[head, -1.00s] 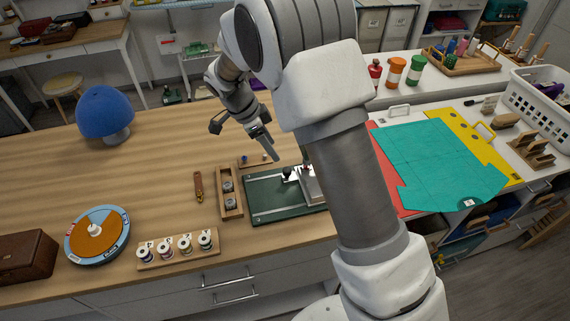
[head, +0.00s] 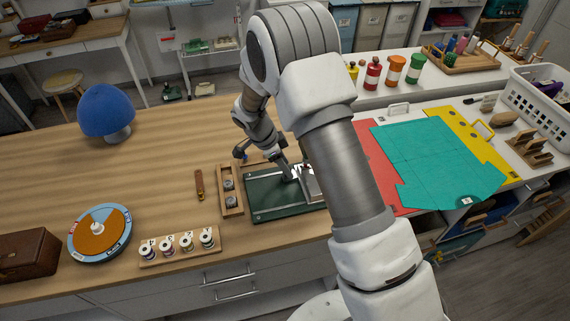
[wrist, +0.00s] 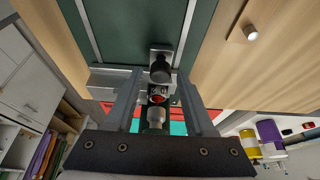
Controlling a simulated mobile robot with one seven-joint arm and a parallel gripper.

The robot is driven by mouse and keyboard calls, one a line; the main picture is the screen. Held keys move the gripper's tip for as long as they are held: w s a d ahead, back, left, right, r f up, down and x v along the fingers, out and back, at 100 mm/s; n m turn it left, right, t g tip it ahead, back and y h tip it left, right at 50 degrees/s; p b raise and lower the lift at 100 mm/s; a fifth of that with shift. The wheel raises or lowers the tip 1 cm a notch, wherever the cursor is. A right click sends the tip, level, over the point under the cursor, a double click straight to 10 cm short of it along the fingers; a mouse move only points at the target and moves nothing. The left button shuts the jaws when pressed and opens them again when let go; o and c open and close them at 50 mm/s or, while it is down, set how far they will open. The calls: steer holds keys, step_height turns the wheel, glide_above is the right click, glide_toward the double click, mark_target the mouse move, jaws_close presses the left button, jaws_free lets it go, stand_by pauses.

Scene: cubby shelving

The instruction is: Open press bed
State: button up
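The press has a dark green bed (head: 270,207) with pale rails on the wooden counter, and a silver metal part (head: 309,184) at its right, partly hidden behind my arm. In the wrist view the green bed (wrist: 130,30) fills the top, with a rail on each side. A small metal bracket with a black knob (wrist: 160,70) stands just ahead of my fingertips. My gripper (wrist: 160,80) is open, its fingers apart on either side of the knob's line. In the head view my gripper (head: 287,174) is low over the bed; contact cannot be told.
A wooden tray with two round pieces (head: 229,190) stands just left of the bed. A rack of spools (head: 180,245), a round dial (head: 99,233) and a blue dome (head: 105,105) are farther left. Teal sheet (head: 440,160) lies right. The counter's middle left is clear.

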jaws_close()
stand_by(1.2)
